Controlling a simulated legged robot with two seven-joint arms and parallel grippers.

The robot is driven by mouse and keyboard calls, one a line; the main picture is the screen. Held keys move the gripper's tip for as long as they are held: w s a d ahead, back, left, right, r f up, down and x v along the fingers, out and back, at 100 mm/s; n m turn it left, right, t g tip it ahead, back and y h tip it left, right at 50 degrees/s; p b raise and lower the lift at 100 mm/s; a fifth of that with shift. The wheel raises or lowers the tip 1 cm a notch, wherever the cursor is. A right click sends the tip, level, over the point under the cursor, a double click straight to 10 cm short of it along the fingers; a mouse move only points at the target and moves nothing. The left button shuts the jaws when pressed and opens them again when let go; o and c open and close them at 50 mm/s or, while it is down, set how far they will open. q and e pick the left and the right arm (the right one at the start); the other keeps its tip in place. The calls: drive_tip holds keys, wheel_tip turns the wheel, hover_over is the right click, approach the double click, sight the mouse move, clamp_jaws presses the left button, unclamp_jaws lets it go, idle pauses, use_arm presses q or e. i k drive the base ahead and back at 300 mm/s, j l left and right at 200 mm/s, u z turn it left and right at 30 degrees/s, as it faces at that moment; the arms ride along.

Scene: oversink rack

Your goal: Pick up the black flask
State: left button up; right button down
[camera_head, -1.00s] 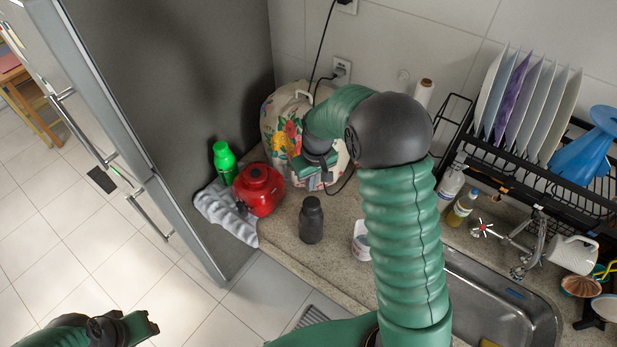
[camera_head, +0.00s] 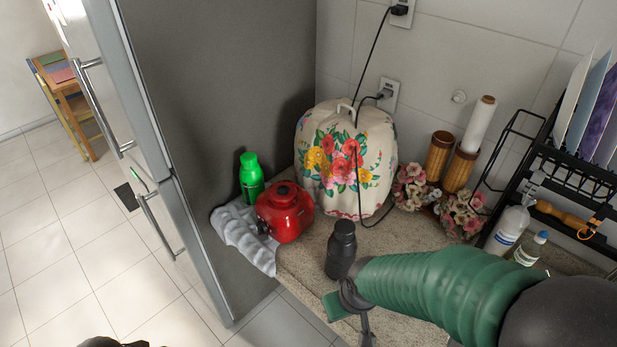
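The black flask (camera_head: 341,248) stands upright on the speckled counter, right of the red pot. Its lower right side is partly covered by my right arm. My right gripper (camera_head: 351,312) is just in front of and below the flask in the picture, with its green and dark finger parts near the counter's front edge. Its finger gap does not show clearly, and I cannot tell whether it touches the flask. Only a dark sliver of my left arm's end (camera_head: 115,342) shows at the bottom edge.
A red pot (camera_head: 285,212) and a green bottle (camera_head: 251,177) stand left of the flask by a grey cloth (camera_head: 243,240). A floral appliance cover (camera_head: 347,160) is behind. Bottles (camera_head: 508,229) and a dish rack (camera_head: 570,190) are right. The fridge (camera_head: 215,110) bounds the left.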

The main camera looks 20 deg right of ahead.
sight(341, 253)
drive_tip(key=z, duration=0.9)
